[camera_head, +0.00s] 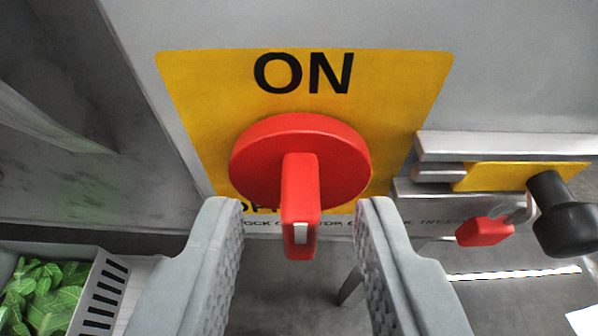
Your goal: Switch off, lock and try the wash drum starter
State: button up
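A red round switch (260,155) with a red handle (300,195) sits on a yellow plate (200,85). "ON" is printed above the switch; lettering below it is partly hidden. The handle sticks out towards me, with a white mark at its lower end. My gripper (300,215) is open, one finger on each side of the handle's lower end, with gaps on both sides. To the right is a metal slide (510,146) with a yellow strip (520,177) and a black knob (565,215). A small red piece (485,231), perhaps a padlock, hangs under it.
The grey panel (400,25) fills the back. A white slotted crate (100,290) with green leaves (45,290) stands at lower left. Grey floor shows below, with a white sheet or panel (585,320) at the lower right corner. The black knob juts out near the right finger's side.

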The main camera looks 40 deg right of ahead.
jog(key=shift+w+d+f, duration=0.15)
jog(key=shift+w+d, duration=0.15)
grip_shut()
